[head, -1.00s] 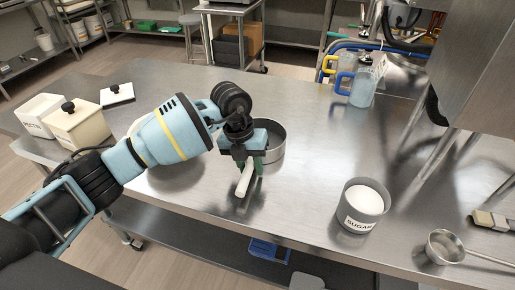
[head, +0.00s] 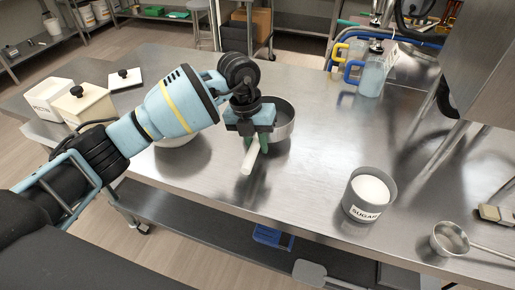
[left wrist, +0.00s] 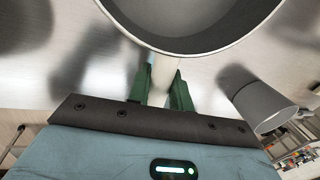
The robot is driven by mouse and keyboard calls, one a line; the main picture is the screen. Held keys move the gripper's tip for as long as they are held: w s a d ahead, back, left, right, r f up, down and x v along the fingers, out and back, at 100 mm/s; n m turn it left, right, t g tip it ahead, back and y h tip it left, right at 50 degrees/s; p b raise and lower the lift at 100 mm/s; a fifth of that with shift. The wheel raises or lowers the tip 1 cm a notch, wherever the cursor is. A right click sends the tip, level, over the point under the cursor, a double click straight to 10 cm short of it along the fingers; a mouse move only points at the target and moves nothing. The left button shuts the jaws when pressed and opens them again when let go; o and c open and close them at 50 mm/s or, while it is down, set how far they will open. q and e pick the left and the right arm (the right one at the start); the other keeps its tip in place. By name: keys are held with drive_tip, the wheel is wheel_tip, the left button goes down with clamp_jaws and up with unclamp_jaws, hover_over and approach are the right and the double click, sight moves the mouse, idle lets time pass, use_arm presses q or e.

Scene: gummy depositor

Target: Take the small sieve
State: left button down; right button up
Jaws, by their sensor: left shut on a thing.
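The small sieve (head: 284,120), a round metal rim with a pale handle (head: 249,160), is at the middle of the steel table. My left gripper (head: 257,143) is shut on its handle, with green fingers on both sides. In the left wrist view the handle (left wrist: 163,75) runs between the fingertips (left wrist: 163,92) to the round body (left wrist: 190,42) at the top. The gripper and arm hide part of the sieve in the head view. I cannot tell how far it is above the table. My right gripper is not in view.
A grey sugar container (head: 369,195) stands right of the sieve. A metal scoop (head: 450,238) lies at lower right. Blue and yellow-handled jugs (head: 371,76) stand behind, near a large steel machine (head: 490,80). A pale bowl (head: 178,141) sits partly behind my arm.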

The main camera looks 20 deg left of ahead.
use_arm(q)
wheel_tip(320, 180, up, 7)
drive_tip(key=shift+f, duration=0.15)
drive_tip(key=c, duration=1.8)
unclamp_jaws()
clamp_jaws()
